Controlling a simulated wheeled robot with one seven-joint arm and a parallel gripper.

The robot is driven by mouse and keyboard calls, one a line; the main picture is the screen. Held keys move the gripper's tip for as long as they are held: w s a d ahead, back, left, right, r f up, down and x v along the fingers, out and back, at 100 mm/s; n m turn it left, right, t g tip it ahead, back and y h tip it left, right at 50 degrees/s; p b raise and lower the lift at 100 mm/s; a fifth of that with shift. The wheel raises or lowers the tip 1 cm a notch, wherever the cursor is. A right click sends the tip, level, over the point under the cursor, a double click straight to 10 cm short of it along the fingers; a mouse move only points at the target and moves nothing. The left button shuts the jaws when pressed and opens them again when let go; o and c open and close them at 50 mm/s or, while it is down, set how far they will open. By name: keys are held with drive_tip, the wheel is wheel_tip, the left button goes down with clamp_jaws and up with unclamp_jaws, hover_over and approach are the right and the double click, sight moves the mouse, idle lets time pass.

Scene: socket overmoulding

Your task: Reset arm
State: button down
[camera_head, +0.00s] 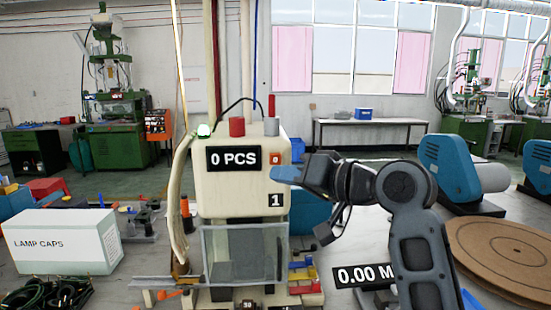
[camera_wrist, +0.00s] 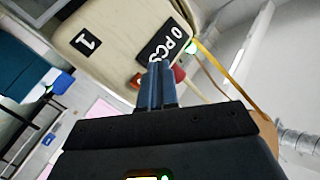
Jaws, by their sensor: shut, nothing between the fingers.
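My gripper (camera_head: 285,174) is at the right side of the cream machine (camera_head: 213,193), just in front of its upper body. Its blue fingertips lie close to the orange button panel (camera_head: 276,158); I cannot tell whether they touch it. In the wrist view the two fingers of my gripper (camera_wrist: 161,72) lie side by side, shut and empty, pointing at the machine (camera_wrist: 118,35). They partly cover the "0 PCS" display (camera_wrist: 167,40). The display also shows whole in the head view (camera_head: 234,158).
A white "LAMP CAPS" box (camera_head: 62,241) and coiled dark cables (camera_head: 45,294) are on the left of the bench. A "0.00 M" display (camera_head: 364,275), a brown disc (camera_head: 505,252) and blue machines (camera_head: 455,170) are on the right. A clear guard (camera_head: 245,250) fronts the machine.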

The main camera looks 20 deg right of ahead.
idle(0.7)
drive_tip(key=s+f+m+h, duration=0.2)
drive_tip(key=s+f+h, duration=0.1)
drive_tip(key=s+f, duration=0.75)
drive_tip(key=s+f+m+h, duration=0.1)
drive_tip(key=s+f+h, duration=0.2)
drive_tip(key=s+f, duration=0.8)
drive_tip(key=s+f+n+h, duration=0.1)
drive_tip(key=s+n, duration=0.4)
drive_tip(key=s, duration=2.1)
drive_tip(key=shift+a+f, duration=0.15)
drive_tip(key=shift+f, duration=0.1)
drive_tip(key=shift+s, duration=0.1)
